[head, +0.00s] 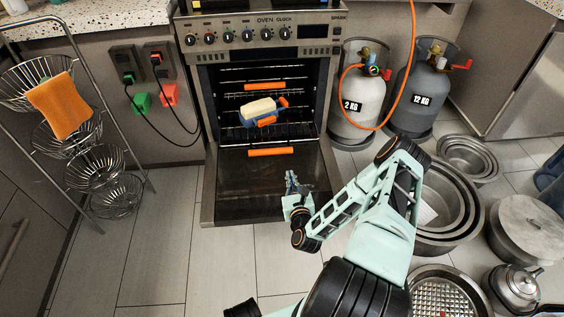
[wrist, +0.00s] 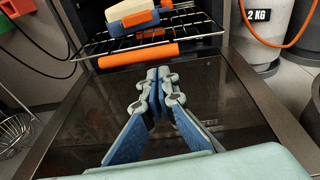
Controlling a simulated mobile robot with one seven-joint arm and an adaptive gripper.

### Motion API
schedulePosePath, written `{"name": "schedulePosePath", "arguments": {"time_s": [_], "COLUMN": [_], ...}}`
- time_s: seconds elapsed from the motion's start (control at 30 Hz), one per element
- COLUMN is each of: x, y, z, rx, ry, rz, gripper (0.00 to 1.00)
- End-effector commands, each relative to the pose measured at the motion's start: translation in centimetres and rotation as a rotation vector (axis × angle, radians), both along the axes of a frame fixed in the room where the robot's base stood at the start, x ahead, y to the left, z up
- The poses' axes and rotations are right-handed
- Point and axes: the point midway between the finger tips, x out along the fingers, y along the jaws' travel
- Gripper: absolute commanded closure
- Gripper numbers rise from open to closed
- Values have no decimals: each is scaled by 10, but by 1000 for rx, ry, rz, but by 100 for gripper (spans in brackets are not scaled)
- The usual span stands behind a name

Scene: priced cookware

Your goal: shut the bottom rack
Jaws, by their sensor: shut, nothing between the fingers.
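The oven (head: 212,90) stands with its door (head: 240,185) folded down flat. The bottom rack (head: 235,134) is slid partly out over the door's inner edge, its orange handle (head: 270,151) at the front; this handle also shows in the wrist view (wrist: 138,55). A blue dish with a cream top (head: 260,110) and orange handles sits inside, apparently on the bottom rack. My gripper (head: 291,176) is over the open door, in front of and slightly right of the handle. In the wrist view its fingertips (wrist: 158,74) are together, empty, just short of the handle.
An upper rack with an orange handle (head: 264,87) is inside the oven. Gas cylinders (head: 358,105) with an orange hose stand right of it. Pots (head: 450,215) fill the right floor. A wire basket stand (head: 95,175) is at left. Floor left of the door is clear.

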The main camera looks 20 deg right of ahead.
Motion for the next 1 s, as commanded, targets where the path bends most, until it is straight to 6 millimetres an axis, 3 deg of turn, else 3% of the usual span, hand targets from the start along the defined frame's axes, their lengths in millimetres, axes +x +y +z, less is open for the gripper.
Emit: {"name": "schedulePosePath", "arguments": {"time_s": [0.13,0.27,0.7,1.0], "x": [-6,5,89,121], "y": [-7,-10,-33,-43], "z": [-6,-9,-27,-33], "rx": [69,70,65,67], "ry": [-14,-17,-17,-14], "rz": [-60,-61,-57,-58], "gripper": [100,100,100,100]}}
